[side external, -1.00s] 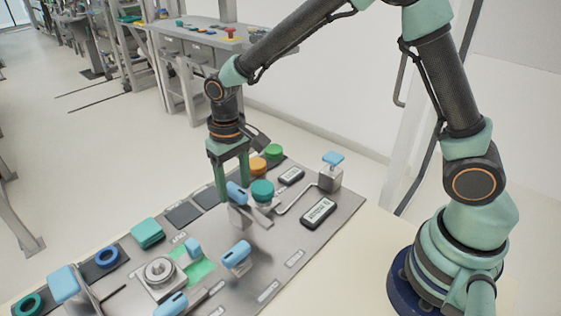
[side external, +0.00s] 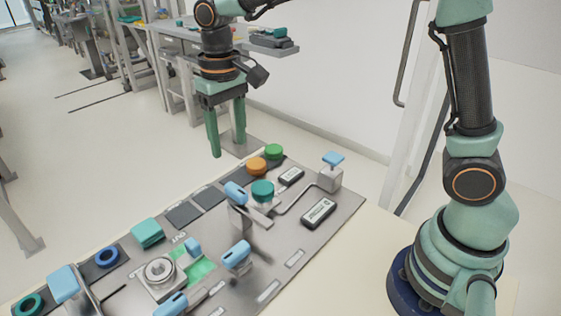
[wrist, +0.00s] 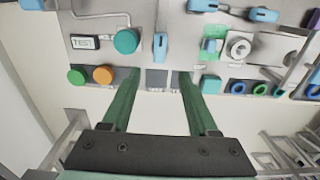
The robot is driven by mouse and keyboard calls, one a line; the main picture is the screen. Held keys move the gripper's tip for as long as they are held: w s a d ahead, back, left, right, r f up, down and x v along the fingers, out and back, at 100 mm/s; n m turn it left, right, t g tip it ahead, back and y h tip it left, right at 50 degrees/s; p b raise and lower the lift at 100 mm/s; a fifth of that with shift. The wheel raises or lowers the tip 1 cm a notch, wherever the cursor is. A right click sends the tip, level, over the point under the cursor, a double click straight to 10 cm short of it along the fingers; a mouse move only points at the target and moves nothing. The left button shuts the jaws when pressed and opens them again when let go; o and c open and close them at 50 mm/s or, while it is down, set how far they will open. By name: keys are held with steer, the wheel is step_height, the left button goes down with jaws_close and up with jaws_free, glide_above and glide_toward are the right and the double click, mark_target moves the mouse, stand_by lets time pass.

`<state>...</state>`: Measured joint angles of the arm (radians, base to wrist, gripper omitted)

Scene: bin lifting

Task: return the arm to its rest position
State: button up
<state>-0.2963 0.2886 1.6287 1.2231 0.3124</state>
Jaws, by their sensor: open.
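My gripper (side external: 228,150) is open and empty, with its two green fingers pointing down, well above the far edge of the grey work panel (side external: 290,262). In the wrist view the fingers of my gripper (wrist: 155,80) stand wide apart with nothing between them. Below and beyond the fingertips in that view lie the panel's edge and two dark grey square pads (wrist: 157,80). The side external view shows my arm raised, with its upper part cut off by the top of the picture.
The panel carries a teal knob (side external: 262,190), an orange button (side external: 257,166), a green button (side external: 273,151), blue-handled levers (side external: 237,254) and a round metal fixture (side external: 160,270). A grey workbench (side external: 180,50) stands behind. The air around my gripper looks clear.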

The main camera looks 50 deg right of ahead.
steer(key=shift+r, duration=0.3)
steer(key=s+d+r+t, duration=0.3)
steer(key=s+d+t, duration=0.2)
steer(key=s+d, duration=0.7)
steer(key=shift+s+d+r+t, duration=0.15)
steer(key=shift+s+d+t, duration=0.1)
steer(key=shift+t, duration=0.05)
